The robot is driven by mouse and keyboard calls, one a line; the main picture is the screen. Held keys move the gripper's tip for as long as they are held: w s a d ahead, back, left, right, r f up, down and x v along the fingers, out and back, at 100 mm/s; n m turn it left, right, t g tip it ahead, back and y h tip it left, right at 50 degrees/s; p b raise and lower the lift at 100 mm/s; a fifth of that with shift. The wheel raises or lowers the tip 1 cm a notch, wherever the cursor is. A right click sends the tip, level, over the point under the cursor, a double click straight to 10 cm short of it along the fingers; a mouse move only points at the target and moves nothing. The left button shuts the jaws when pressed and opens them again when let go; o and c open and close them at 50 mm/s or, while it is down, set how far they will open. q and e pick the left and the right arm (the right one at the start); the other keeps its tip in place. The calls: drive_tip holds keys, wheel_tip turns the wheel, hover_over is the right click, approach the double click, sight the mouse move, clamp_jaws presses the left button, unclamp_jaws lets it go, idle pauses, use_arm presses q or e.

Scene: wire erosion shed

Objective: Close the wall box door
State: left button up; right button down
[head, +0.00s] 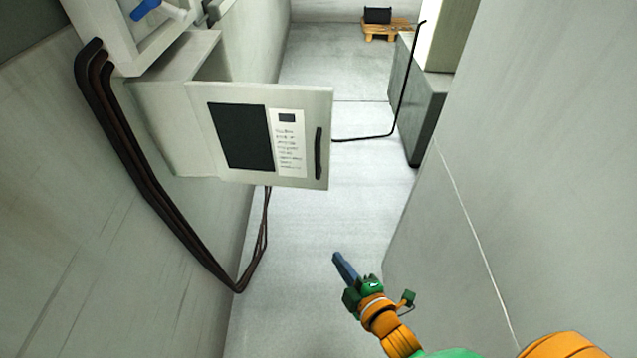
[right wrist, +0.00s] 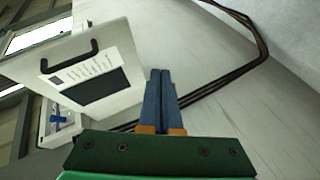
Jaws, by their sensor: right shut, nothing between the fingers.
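The wall box (head: 180,110) is a light grey cabinet on the left wall in the head view. Its door (head: 230,173) stands open, swung out from the wall, with a dark window, a printed label and a black handle (head: 318,153) near its free edge. The door (right wrist: 125,98) and handle (right wrist: 70,56) also show in the right wrist view, at the upper left. My right gripper (head: 337,257) is shut and empty, below and apart from the door. Its blue fingers (right wrist: 160,75) are together in the right wrist view. My left gripper is not in view.
Dark cables (head: 165,205) run down the left wall and loop below the box. A grey wall (head: 540,130) rises close on the right. The floor (head: 310,235) between is clear.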

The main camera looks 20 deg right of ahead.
wheel_tip(320, 180, up, 12)
drive_tip(key=w+f+n+t+y, duration=0.1)
drive_tip(key=w+n+t, duration=0.1)
drive_tip(key=n+t, duration=0.15)
drive_tip(key=w+p, duration=0.1)
drive_tip(key=w, duration=1.2)
drive_tip(key=shift+a+r+n, duration=0.2)
drive_tip(key=shift+r+n, duration=0.05)
drive_tip(key=shift+n, duration=0.2)
